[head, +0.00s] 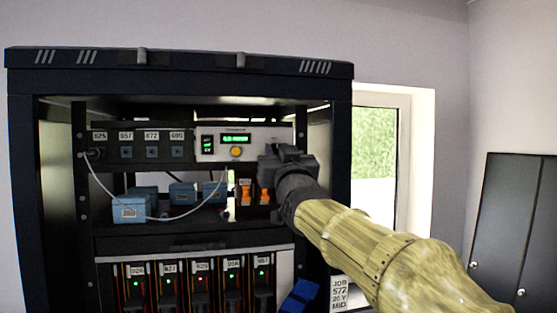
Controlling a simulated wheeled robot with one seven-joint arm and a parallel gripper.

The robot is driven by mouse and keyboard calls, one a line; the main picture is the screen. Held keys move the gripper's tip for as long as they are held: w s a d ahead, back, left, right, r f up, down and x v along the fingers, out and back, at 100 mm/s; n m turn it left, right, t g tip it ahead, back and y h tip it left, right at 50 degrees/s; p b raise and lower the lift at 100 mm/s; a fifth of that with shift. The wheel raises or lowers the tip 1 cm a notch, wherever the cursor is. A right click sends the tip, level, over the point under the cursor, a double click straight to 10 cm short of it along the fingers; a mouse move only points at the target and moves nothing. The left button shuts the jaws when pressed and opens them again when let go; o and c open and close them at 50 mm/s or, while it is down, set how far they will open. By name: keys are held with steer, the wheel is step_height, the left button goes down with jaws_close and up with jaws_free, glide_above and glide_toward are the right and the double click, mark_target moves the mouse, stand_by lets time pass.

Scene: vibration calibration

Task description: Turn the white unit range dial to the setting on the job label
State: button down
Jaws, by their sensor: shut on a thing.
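The white unit (216,133) sits in the rack's upper row. It has a green-lit display, a small green-lit switch at its left and a round yellow knob (236,152) below the display. My gripper (272,158) is at the unit's right end and is shut on the range dial there. The gripper hides the dial, so its pointer and scale markings cannot be read. The job label (339,295) is at the rack's lower right and appears to read JOB 572, 20 V, MID.
Labelled sockets (152,152) sit left of the white unit, with a pale cable (107,185) hanging from one. Blue boxes (130,210) and orange parts (246,194) are on the shelf below. Lit modules (200,285) fill the lower bay. A window is behind on the right.

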steer(key=shift+f, duration=0.15)
steer(key=c, duration=1.3)
jaws_free()
steer(key=shift+o, duration=0.2)
steer(key=shift+s+d+f+b, duration=0.1)
steer(key=shift+s+f+b, duration=0.1)
steer(key=shift+s+b, duration=0.25)
steer(key=b+v, duration=0.8)
steer(key=v, duration=0.8)
steer(key=shift+s, duration=0.2)
steer(key=shift+d+r, duration=0.1)
